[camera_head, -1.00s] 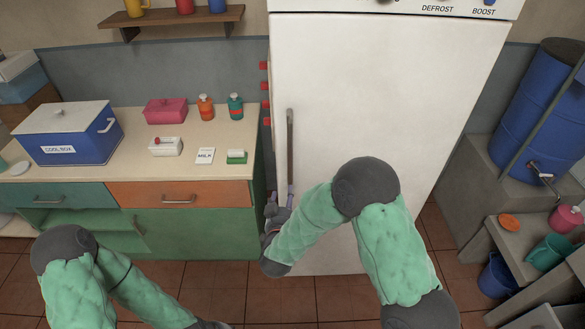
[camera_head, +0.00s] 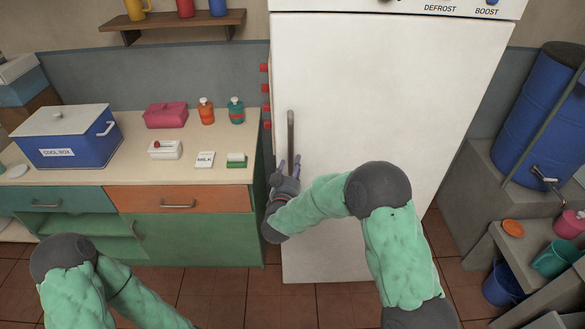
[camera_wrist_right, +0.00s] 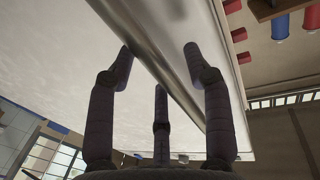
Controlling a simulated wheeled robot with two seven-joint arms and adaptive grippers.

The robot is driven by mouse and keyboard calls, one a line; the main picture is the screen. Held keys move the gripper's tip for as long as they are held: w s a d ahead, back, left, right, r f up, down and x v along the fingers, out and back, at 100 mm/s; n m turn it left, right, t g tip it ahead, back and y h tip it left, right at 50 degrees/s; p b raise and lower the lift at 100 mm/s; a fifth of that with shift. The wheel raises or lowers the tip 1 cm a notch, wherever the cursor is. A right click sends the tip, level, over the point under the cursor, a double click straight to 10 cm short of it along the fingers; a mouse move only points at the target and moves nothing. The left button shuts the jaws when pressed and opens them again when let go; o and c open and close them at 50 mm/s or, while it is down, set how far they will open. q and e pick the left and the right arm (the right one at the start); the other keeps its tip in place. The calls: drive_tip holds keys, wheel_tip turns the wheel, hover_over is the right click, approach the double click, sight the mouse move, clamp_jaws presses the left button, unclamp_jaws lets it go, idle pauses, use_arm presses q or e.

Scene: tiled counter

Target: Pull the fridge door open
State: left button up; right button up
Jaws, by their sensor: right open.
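The white fridge door (camera_head: 370,90) stands closed in the head view. Its long grey vertical handle (camera_head: 290,130) is on the door's left side. My right gripper (camera_head: 289,165) is at the handle's lower end, fingers pointing up along it. In the right wrist view my right gripper (camera_wrist_right: 158,52) is open. Its dark fingers are spread to either side of the grey handle bar (camera_wrist_right: 148,50), with a third finger below. I cannot tell whether any finger touches the bar. My left arm is at the lower left; its gripper is out of view.
A counter (camera_head: 130,185) with a blue cool box (camera_head: 70,145) and small containers stands left of the fridge. A blue barrel (camera_head: 535,110) and a low shelf (camera_head: 510,235) are at the right. Tiled floor (camera_head: 240,300) shows in front.

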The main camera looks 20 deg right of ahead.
drive_tip(key=shift+w+d, duration=0.15)
drive_tip(key=shift+w, duration=0.15)
clamp_jaws()
